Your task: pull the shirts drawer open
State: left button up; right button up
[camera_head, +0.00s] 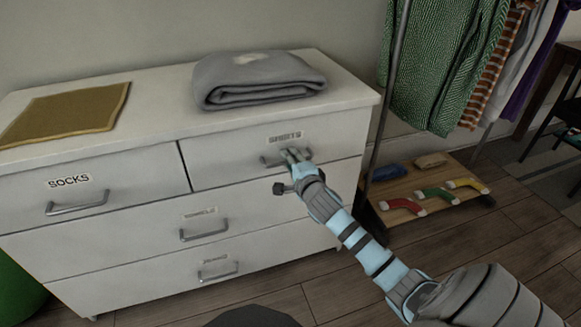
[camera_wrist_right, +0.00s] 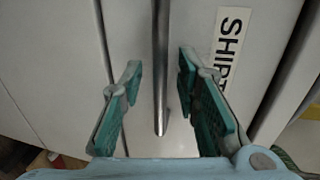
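The shirts drawer (camera_head: 230,161) is the top right drawer of a white dresser, and its front looks flush with the dresser. Its label (camera_head: 285,136) also shows in the right wrist view (camera_wrist_right: 229,45). Its grey bar handle (camera_head: 270,161) runs between the fingers in the right wrist view (camera_wrist_right: 160,70). My right gripper (camera_head: 297,156) is at the right part of this handle. In the wrist view its fingers (camera_wrist_right: 160,75) are open, one on each side of the bar, with gaps between. My left gripper is not in view.
A folded grey cloth (camera_head: 258,80) and a flat mustard cloth (camera_head: 66,112) lie on the dresser top. The socks drawer (camera_head: 100,182) is to the left, with lower drawers below. A clothes rack (camera_head: 440,60) and a low wooden board with socks (camera_head: 420,200) stand at right.

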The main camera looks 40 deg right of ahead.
jog(key=shift+w, duration=0.1)
grip_shut()
dwell(0.3)
